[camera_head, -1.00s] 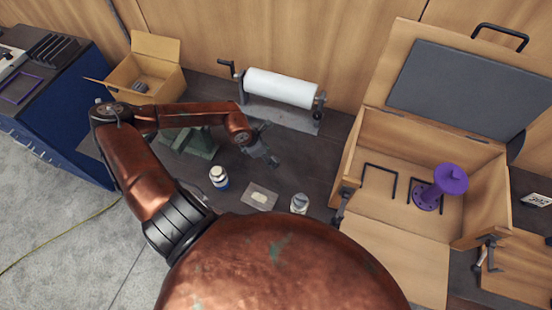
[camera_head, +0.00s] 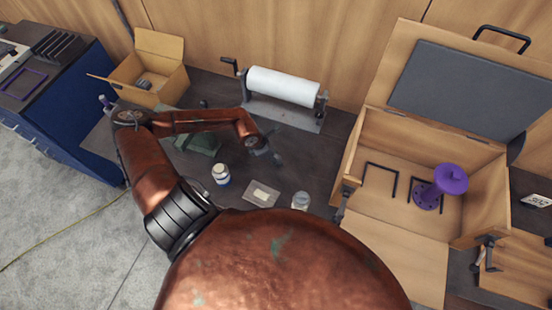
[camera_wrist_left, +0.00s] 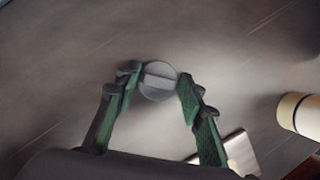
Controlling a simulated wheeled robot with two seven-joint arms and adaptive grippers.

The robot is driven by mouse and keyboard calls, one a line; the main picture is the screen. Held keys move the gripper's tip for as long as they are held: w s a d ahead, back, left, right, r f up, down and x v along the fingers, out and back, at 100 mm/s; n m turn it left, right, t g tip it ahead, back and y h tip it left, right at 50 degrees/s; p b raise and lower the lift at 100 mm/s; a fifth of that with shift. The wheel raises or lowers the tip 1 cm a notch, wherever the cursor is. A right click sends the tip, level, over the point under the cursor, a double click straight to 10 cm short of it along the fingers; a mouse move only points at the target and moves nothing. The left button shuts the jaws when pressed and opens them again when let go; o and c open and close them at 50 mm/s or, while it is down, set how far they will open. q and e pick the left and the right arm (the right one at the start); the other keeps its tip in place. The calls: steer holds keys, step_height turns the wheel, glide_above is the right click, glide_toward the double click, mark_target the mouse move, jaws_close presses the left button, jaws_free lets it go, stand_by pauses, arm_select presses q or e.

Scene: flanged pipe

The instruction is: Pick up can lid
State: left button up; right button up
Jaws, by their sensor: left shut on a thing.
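The can lid (camera_wrist_left: 157,82) is a small round grey disc with a raised bar across its middle. In the left wrist view it sits between the green fingertips of my left gripper (camera_wrist_left: 156,84), which is shut on it, one finger on each side. The dark tabletop shows behind it; I cannot tell whether the lid is clear of it. In the head view my left gripper (camera_head: 270,153) is over the middle of the table, in front of the roll, and the lid cannot be made out there. My right gripper is not in view.
A white jar with a blue band (camera_head: 221,175), a pale flat piece (camera_head: 262,193) and another jar (camera_head: 301,201) stand near the gripper. A white roll (camera_head: 283,86) is behind. A cardboard box (camera_head: 152,75) is left; a wooden case (camera_head: 400,255) with a purple flanged pipe (camera_head: 440,186) is right.

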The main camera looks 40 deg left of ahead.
arm_select(q)
steer(key=shift+c, duration=1.1)
steer(key=shift+r, duration=0.1)
steer(key=shift+r+b, duration=0.3)
steer(key=shift+r, duration=0.25)
steer(key=s+a+r+p, duration=0.3)
steer(key=s+a+r, duration=0.6)
steer(key=s+r, duration=0.1)
steer(key=shift+a+r, duration=0.3)
steer(key=shift+r, duration=0.55)
